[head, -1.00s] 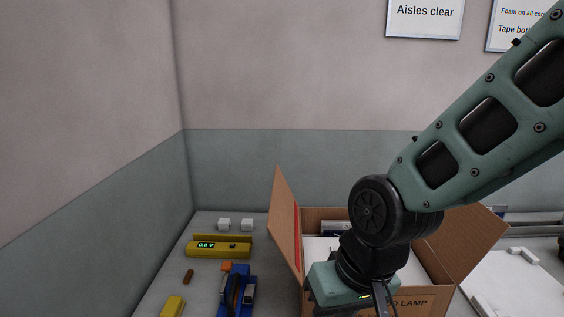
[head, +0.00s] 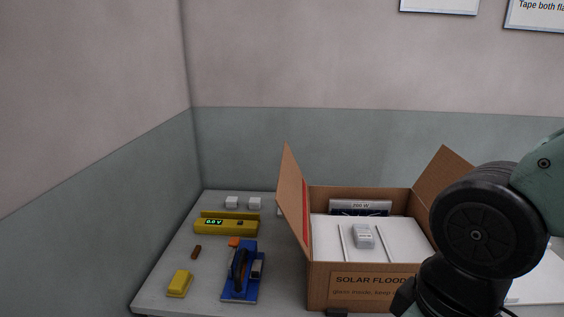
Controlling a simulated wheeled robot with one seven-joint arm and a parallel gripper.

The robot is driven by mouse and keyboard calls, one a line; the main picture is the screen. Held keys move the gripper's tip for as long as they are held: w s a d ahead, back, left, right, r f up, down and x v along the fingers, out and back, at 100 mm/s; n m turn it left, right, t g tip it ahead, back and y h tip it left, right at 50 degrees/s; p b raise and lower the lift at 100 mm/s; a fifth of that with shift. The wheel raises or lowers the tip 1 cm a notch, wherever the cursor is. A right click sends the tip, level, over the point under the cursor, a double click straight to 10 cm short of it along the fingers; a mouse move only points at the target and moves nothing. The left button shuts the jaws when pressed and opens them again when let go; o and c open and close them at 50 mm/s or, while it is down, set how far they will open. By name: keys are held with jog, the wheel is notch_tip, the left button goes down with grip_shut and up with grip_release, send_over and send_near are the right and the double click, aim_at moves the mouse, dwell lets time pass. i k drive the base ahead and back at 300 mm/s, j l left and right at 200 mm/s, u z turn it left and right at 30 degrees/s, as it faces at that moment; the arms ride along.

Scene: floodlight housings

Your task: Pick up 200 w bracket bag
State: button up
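A dark packet with a white label reading "200 W" (head: 360,207) stands at the back inside the open cardboard box (head: 345,300), behind the white foam. I take it to be the 200 W bracket bag; its lower part is hidden by the foam. A small light grey piece with a label too small to read (head: 363,237) lies on the foam. My arm's black wrist is at the lower right, in front of the box's right side.
The box's flaps stand open at left and right. Walls close the back and left.

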aim_at(362, 234)
jog(key=i, duration=1.2)
jog(key=k+l, duration=0.1)
jog(key=k, duration=0.7)
jog(key=l+z, duration=0.05)
